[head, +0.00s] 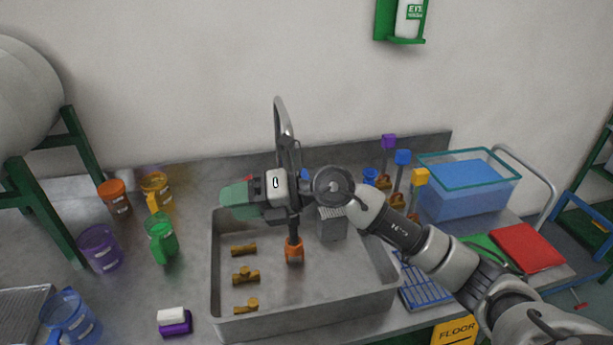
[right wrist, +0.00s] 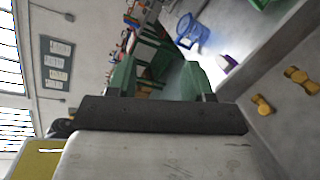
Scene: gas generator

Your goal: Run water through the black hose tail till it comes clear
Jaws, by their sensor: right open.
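My right gripper (head: 238,198) reaches in from the right over the metal sink (head: 330,310). Its green fingers are apart and point left. In the right wrist view the gripper (right wrist: 160,85) shows both fingers with nothing between them. A grey gooseneck tap (head: 281,115) rises behind it, its lower part hidden by my wrist. A dark stem with an orange block (head: 294,251) at its lower end shows under my wrist in the sink; I cannot tell whether it is the black hose tail. Several brass fittings (head: 246,276) lie on the sink floor. My left gripper is out of view.
Orange (head: 115,197), purple (head: 100,247), green (head: 161,238) and blue jugs (head: 70,318) stand left of the sink. A white and purple brush (head: 174,321) lies in front. Colour-topped stems (head: 402,158) and a blue water tub (head: 470,185) stand to the right.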

